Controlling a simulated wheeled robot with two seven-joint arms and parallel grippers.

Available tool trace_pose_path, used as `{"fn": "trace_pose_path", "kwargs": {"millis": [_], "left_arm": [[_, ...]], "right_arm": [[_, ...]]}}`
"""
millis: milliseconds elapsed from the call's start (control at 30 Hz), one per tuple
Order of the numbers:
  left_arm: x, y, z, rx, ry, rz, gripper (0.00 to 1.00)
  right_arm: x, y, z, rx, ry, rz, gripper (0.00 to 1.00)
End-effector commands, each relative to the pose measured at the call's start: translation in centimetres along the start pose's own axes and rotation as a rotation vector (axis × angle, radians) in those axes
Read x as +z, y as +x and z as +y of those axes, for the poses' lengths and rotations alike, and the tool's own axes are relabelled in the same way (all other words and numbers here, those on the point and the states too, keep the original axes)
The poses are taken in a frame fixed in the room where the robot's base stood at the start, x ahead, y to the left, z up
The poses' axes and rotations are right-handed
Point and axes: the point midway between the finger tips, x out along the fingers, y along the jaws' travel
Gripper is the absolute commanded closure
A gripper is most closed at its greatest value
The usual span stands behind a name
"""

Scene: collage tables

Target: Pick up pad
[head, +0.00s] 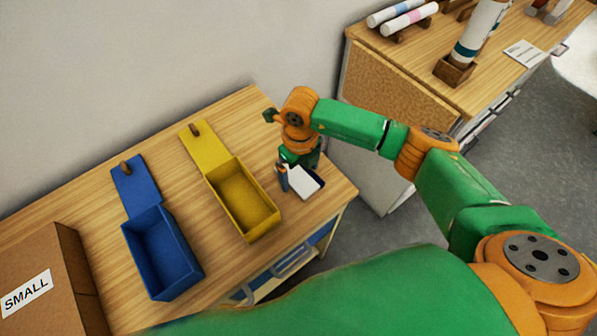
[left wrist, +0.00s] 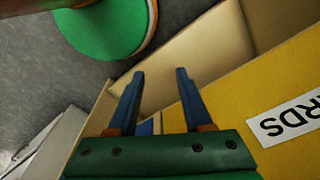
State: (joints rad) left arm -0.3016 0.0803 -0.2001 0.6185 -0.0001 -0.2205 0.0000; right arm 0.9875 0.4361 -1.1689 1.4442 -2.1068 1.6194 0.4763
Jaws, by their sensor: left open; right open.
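The pad (head: 306,184), a small white-topped slab with a dark edge, lies near the right corner of the wooden table (head: 270,112) in the head view. My right gripper (head: 285,181) points down at the pad's left and far side. A blue finger shows beside the pad; the other finger is hidden, and I cannot tell whether they touch. It is open. My left gripper (left wrist: 160,73) is open and empty in the left wrist view. It is out of the head view.
A yellow open box (head: 262,221) and a blue open box (head: 163,293) stand left of the pad, each with its lid laid back. A cardboard box (head: 72,255) labelled SMALL is at far left. A side cabinet (head: 400,80) holds rolls. A yellow labelled surface (left wrist: 240,90) is near my left gripper.

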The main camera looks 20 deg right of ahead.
Motion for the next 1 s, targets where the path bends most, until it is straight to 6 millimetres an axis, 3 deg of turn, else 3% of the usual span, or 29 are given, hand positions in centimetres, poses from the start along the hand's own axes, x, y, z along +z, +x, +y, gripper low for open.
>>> {"fn": "trace_pose_path", "kwargs": {"millis": [33,300,333,667,800,1000], "left_arm": [[-0.1,0.0,0.0,0.0,0.0,0.001,0.5],[-0.1,0.0,0.0,0.0,0.0,0.003,0.5],[-0.1,0.0,0.0,0.0,0.0,0.003,0.5],[-0.2,0.2,0.0,0.0,0.0,0.004,0.5],[-0.2,0.6,0.0,0.0,0.0,0.005,0.5],[-0.1,2.1,0.0,0.0,0.0,0.005,0.5]], "right_arm": [[0.0,0.0,0.0,0.0,0.0,0.0,0.0],[0.0,0.0,0.0,0.001,0.0,0.0,0.73],[0.0,0.0,0.0,0.001,0.0,0.0,0.77],[0.1,-1.0,0.0,0.001,-0.001,-0.002,0.77],[-0.1,-3.4,0.2,0.001,-0.004,-0.006,0.77],[-3.7,-8.6,3.0,-0.001,-0.008,-0.009,0.77]]}}
